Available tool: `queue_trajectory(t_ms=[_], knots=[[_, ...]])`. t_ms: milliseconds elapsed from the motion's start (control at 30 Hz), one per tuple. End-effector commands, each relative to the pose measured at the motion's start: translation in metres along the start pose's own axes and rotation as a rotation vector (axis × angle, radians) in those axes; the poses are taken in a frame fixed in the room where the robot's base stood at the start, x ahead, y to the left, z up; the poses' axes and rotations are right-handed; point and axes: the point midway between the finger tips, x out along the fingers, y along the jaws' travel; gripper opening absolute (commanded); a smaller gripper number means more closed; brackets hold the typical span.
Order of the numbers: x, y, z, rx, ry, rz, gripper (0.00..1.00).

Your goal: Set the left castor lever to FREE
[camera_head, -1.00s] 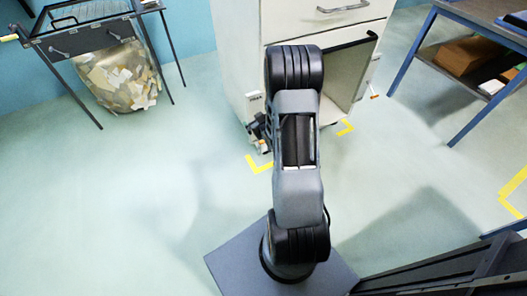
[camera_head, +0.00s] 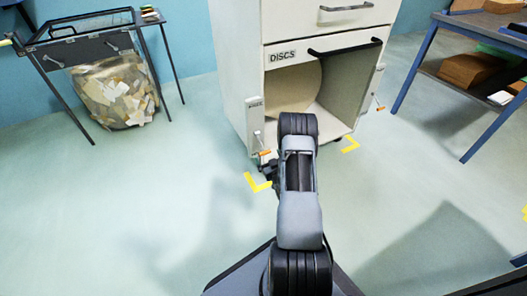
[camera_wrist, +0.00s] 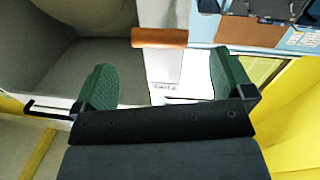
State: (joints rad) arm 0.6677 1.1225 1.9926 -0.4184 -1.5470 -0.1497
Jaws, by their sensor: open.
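The white cabinet (camera_head: 235,85) has a left castor lever with an orange grip (camera_head: 264,153) low at its front left corner, below a small plate (camera_head: 255,103) whose lettering is too small to read. I cannot tell the lever's setting. In the wrist view an orange grip (camera_wrist: 158,38) lies crosswise beyond the gap between the fingertips. My gripper (camera_wrist: 163,72) is open, with green finger pads and nothing between them. In the head view my gripper (camera_head: 268,170) is a dark shape close to the lever, partly hidden by my arm.
The cabinet's DISCS bay (camera_head: 340,85) stands open with a pale round shape inside. Another orange-tipped lever (camera_head: 380,107) is at the right corner. Yellow floor marks (camera_head: 258,183) lie by the castors. A paper-filled bag (camera_head: 118,92) hangs at left; a blue-legged bench (camera_head: 405,75) stands right.

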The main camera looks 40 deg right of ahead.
Motion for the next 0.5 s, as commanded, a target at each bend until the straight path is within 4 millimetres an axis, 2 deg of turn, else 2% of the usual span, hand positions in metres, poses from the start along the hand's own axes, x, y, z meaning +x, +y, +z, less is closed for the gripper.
queue_trajectory(t_ms=[33,200,500], knots=[[0.011,-0.001,0.002,-0.002,0.005,-0.002,0.99],[0.037,-0.001,0.001,-0.001,0.003,-0.001,0.99],[0.061,0.000,0.000,0.001,0.000,0.000,0.99]])
